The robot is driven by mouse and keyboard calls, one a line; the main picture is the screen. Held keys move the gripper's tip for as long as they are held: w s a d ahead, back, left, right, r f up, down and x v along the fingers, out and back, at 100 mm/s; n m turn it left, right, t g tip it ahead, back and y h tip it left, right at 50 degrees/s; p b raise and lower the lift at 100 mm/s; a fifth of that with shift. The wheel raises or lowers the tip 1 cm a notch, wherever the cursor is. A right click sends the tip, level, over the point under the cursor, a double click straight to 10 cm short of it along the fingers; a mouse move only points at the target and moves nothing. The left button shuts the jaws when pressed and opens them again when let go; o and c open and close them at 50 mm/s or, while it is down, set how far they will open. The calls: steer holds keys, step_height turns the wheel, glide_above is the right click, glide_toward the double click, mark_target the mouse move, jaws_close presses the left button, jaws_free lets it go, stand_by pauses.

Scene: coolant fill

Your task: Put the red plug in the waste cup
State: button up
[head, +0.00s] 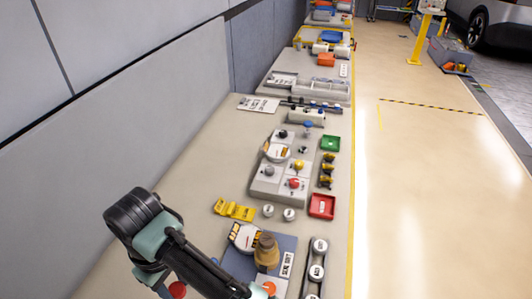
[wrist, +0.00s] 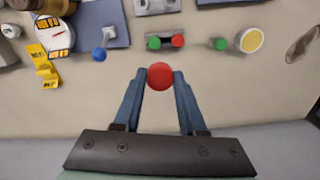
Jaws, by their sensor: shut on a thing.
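The red plug shows as a round red head (wrist: 159,76) between the fingertips of my gripper (wrist: 158,84) in the wrist view. My gripper is shut on it, with a blue finger on each side. The plug also shows in the head view (head: 178,290) at the bottom edge, beside my arm. It appears held over the bare bench near the wall. I cannot tell for sure which thing is the waste cup. A round white-rimmed thing with a yellow face (wrist: 250,40) and a brownish rounded thing (wrist: 303,45) stand at the upper right in the wrist view.
Yellow blocks (head: 233,210) and a brown-topped bottle (head: 266,250) stand near my arm. A red tray (head: 322,206) and a green tray (head: 331,143) lie farther along the bench. A green-and-red-ended fitting (wrist: 165,41) is beyond the plug. The bench by the wall is clear.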

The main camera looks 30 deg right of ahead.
steer(key=s+d+f+n+p, duration=0.2)
steer(key=s+d, duration=0.5)
steer(key=d, duration=0.3)
steer(key=s+d+f+n, duration=0.1)
steer(key=s+d+f, duration=0.2)
steer(key=s, duration=0.4)
steer(key=s+d+f+n, duration=0.1)
steer(key=s+d+f, duration=0.2)
steer(key=s, duration=0.4)
steer(key=f, duration=0.1)
steer(key=f+p, duration=0.1)
steer(key=f, duration=0.3)
steer(key=shift+s, duration=0.3)
steer(key=shift+f+p, duration=0.4)
steer(key=shift+f, duration=2.05)
steer(key=shift+w+f, duration=0.1)
steer(key=shift+f, duration=0.1)
steer(key=o, duration=0.8)
steer(key=shift+c, duration=0.2)
